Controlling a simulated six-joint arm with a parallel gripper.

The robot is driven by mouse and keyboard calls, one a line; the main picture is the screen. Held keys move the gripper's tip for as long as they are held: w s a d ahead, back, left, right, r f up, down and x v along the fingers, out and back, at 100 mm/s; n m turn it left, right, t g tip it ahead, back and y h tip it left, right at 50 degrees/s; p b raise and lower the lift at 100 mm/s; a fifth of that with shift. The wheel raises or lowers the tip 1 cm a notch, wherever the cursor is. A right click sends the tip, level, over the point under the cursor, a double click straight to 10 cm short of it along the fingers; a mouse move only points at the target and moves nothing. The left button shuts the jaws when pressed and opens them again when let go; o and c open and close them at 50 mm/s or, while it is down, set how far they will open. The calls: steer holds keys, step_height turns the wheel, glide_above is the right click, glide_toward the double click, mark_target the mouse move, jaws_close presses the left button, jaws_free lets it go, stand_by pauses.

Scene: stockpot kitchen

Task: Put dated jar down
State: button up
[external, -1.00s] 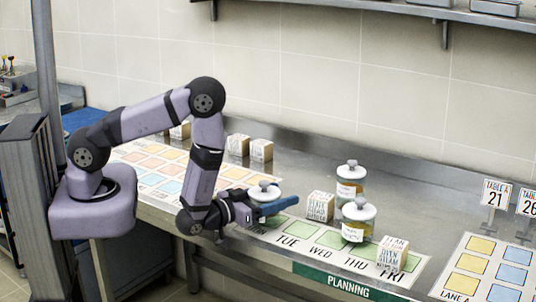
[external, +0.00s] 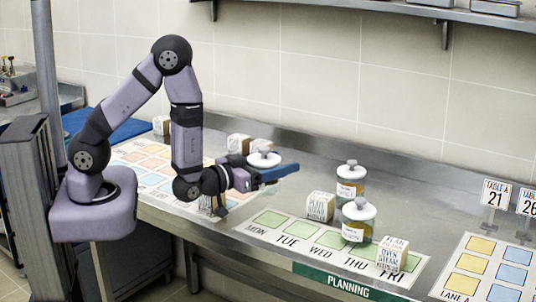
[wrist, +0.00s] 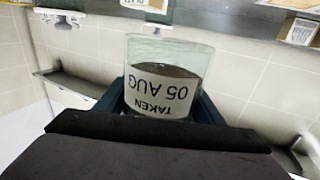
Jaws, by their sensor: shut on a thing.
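My gripper (external: 268,176) is shut on a glass jar (wrist: 165,85) with a label reading "TAKEN 05 AUG". In the external view the jar's pale lid with a grey knob (external: 264,157) shows above the blue fingers, and most of its body is hidden. In the wrist view the jar appears upside down, with dark contents. My gripper holds it above the counter, left of and behind the planning mat (external: 262,230). The mat has green squares marked MON, TUE, WED, THU and FRI.
Another block (external: 391,254) is at the FRI end. A colored-square mat (external: 135,160) and more blocks (external: 238,144) lie left. The mat's MON and TUE squares look clear.

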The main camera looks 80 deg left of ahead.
steer(key=shift+r, duration=0.25)
steer(key=shift+w+d+r, duration=0.1)
steer(key=shift+d+r, duration=0.05)
steer(key=shift+r, duration=0.35)
steer(key=w+d+r+m+t+h+p, duration=0.2)
steer(key=d+r+m+h+p, duration=0.25)
steer(key=d+h, duration=0.45)
steer(key=shift+y, duration=0.8)
steer(key=shift+s+a+p, duration=0.55)
steer(key=shift+s+p, duration=0.35)
steer(key=shift+p, duration=1.65)
steer(key=shift+s+a+p, duration=0.55)
steer(key=shift+s+p, duration=0.35)
steer(key=shift+p, duration=1.65)
steer(key=shift+f, duration=0.1)
